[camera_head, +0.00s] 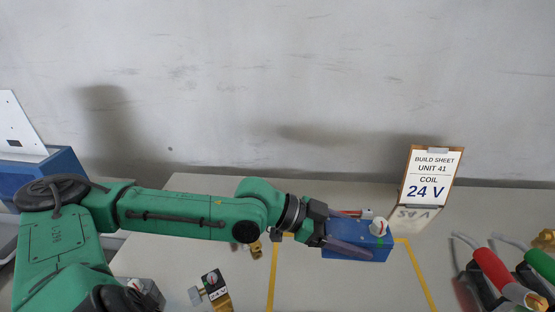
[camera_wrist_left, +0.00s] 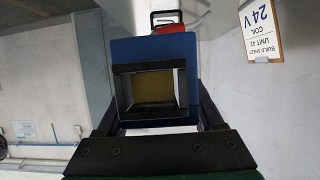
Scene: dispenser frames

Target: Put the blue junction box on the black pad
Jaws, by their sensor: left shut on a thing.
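The blue junction box (camera_head: 372,250) is between the fingers of my left gripper (camera_head: 350,240), which is shut on it. It is over the table within the yellow lines; I cannot tell whether it touches the surface. A white knob and a red part show on its top. In the left wrist view the blue box (camera_wrist_left: 150,48) fills the space between the fingers (camera_wrist_left: 155,100), with a black-framed opening facing the camera. I cannot make out the black pad in either view. My right gripper is not in view.
Yellow lines (camera_head: 418,275) mark the pale table (camera_head: 345,290). A build sheet reading COIL 24 V (camera_head: 432,177) stands at the back. A brass valve labelled 24 V (camera_head: 212,288) is at front left. Tools with red (camera_head: 494,268) and green handles (camera_head: 541,263) lie at right.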

